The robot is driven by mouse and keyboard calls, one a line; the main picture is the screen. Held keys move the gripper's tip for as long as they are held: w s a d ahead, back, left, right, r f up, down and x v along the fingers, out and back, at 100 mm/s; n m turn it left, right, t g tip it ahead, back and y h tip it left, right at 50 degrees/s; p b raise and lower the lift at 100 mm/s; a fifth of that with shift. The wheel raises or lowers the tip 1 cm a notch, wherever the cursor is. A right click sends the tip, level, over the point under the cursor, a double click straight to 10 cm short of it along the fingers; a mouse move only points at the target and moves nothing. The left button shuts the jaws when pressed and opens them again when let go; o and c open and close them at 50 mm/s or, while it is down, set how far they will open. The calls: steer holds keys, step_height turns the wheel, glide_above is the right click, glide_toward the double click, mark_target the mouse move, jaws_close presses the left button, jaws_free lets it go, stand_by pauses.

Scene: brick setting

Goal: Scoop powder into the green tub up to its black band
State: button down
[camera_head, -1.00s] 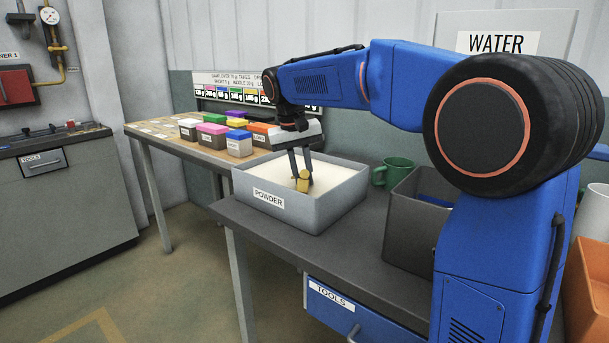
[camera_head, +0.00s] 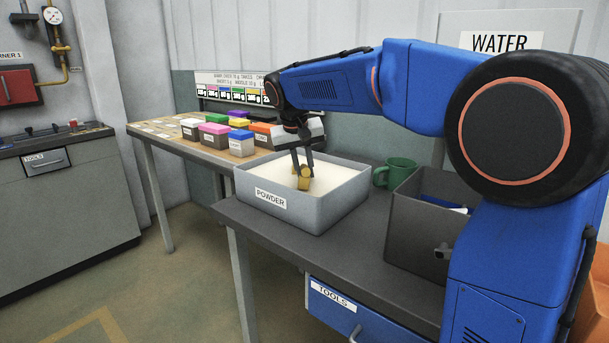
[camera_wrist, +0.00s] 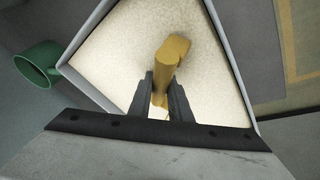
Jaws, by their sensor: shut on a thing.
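The powder box (camera_head: 325,208) is a grey open bin labelled POWDER, holding pale powder (camera_head: 335,172) spread nearly level. My gripper (camera_head: 302,172) points down over the powder and is shut on a yellow scoop (camera_head: 304,183). In the wrist view the scoop (camera_wrist: 172,62) stands out past my gripper's fingertips (camera_wrist: 161,100), over the powder (camera_wrist: 120,55). I cannot tell whether the scoop touches the powder or holds any. A green tub (camera_head: 396,172) with a handle stands right of the box; it also shows in the wrist view (camera_wrist: 38,64). No black band is visible on it.
A dark grey bin (camera_head: 420,235) with blue and white things inside stands at the right of the bench. Several small lidded tubs (camera_head: 213,140) stand on the table (camera_head: 165,133) behind, left. A WATER sign (camera_head: 497,42) is at the back. Bare bench top lies before the bin.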

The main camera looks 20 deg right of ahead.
steer(key=shift+t, duration=0.5)
steer(key=shift+s+r, duration=0.1)
steer(key=shift+r, duration=3.85)
steer(key=shift+r, duration=0.1)
